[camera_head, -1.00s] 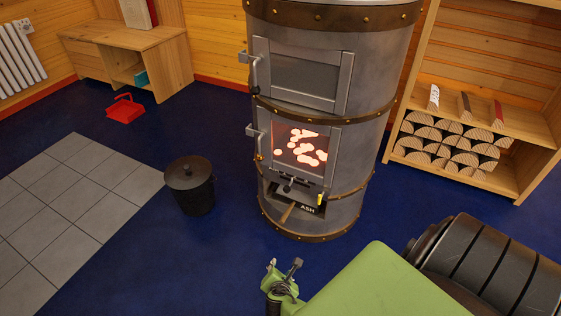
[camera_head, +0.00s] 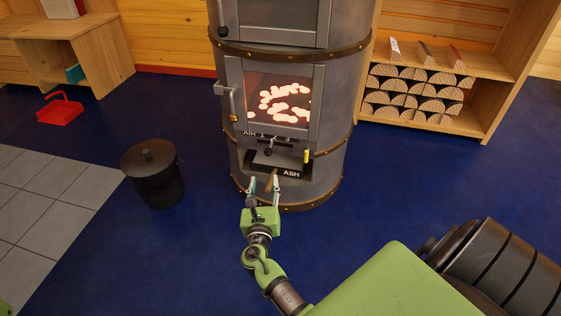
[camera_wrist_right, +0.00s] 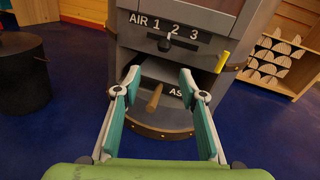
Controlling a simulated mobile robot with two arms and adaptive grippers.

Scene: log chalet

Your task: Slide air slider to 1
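The air slider (camera_head: 268,152) is a small dark knob on a short stem, on the grey stove's front below the glowing window. White labels AIR, 1, 2 and 3 run above it. In the right wrist view the slider (camera_wrist_right: 165,44) shows near the middle of the scale, its stem close to the 2. My right gripper (camera_head: 263,185) is open and empty, below and in front of the slider. In the right wrist view its teal-padded fingers (camera_wrist_right: 160,78) are spread apart, with the slider above and beyond them. My left gripper is out of view.
Just below the slider is the ash compartment, with the ASH label and a wooden handle (camera_wrist_right: 154,98) showing between my fingers. A yellow-tipped lever (camera_wrist_right: 222,62) is to its right. A black lidded bucket (camera_head: 154,175) stands left of the stove. A log shelf (camera_head: 440,122) stands at right.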

